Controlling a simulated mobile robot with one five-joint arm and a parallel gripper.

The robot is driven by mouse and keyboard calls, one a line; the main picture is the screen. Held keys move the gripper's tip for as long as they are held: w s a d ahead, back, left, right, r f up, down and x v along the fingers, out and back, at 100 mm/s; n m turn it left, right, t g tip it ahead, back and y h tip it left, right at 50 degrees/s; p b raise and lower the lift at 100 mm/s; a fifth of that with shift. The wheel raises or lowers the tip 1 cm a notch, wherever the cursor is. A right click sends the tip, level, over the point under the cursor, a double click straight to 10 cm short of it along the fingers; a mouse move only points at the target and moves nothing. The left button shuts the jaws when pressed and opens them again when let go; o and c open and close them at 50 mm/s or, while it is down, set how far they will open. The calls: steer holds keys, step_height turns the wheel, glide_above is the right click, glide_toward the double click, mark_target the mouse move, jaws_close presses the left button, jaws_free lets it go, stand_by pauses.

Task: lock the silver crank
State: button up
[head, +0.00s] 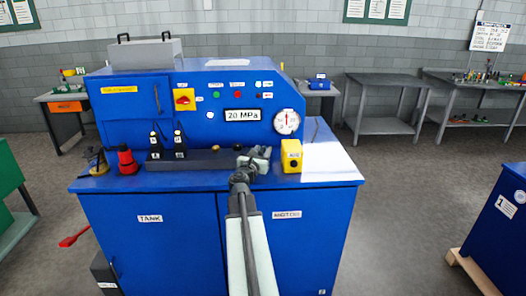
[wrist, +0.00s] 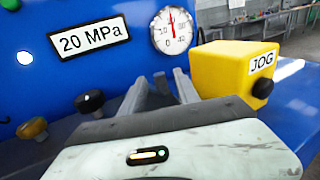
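My gripper (head: 256,157) is over the dark strip (head: 200,159) on the blue bench, just left of the yellow JOG box (head: 291,156). In the wrist view, my gripper (wrist: 160,88) has its two grey fingers apart, pointing toward the blue panel below the gauge. A dark grey shape shows between the fingers, but I cannot tell what it is. I cannot make out the silver crank for certain; my gripper hides that part of the strip. A black knob (wrist: 90,101) and a brown knob (wrist: 32,128) stand left of the fingers.
The yellow JOG box (wrist: 232,75) stands close to the right finger. A pressure gauge (head: 286,122) and a 20 MPa sign (head: 242,115) are on the panel behind. A red object (head: 126,159) and small black levers (head: 155,145) stand to the left. The bench's right end is clear.

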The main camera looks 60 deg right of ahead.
steer(key=shift+d, duration=0.15)
jaws_close()
steer(key=shift+s+d+n+t+y, duration=0.25)
steer(key=shift+n+t, duration=0.15)
steer(key=shift+t, duration=0.2)
steer(key=shift+s+d+n+t+y, duration=0.2)
steer(key=shift+n+t, duration=0.2)
steer(key=shift+t, duration=0.2)
steer(key=n+t+y, duration=0.1)
steer(key=t, duration=0.1)
steer(key=d+n+t+y, duration=0.1)
steer(key=shift+s+d+n+t, duration=0.15)
steer(key=shift+d+n+t, duration=0.05)
steer(key=shift+n+t, duration=0.2)
jaws_free()
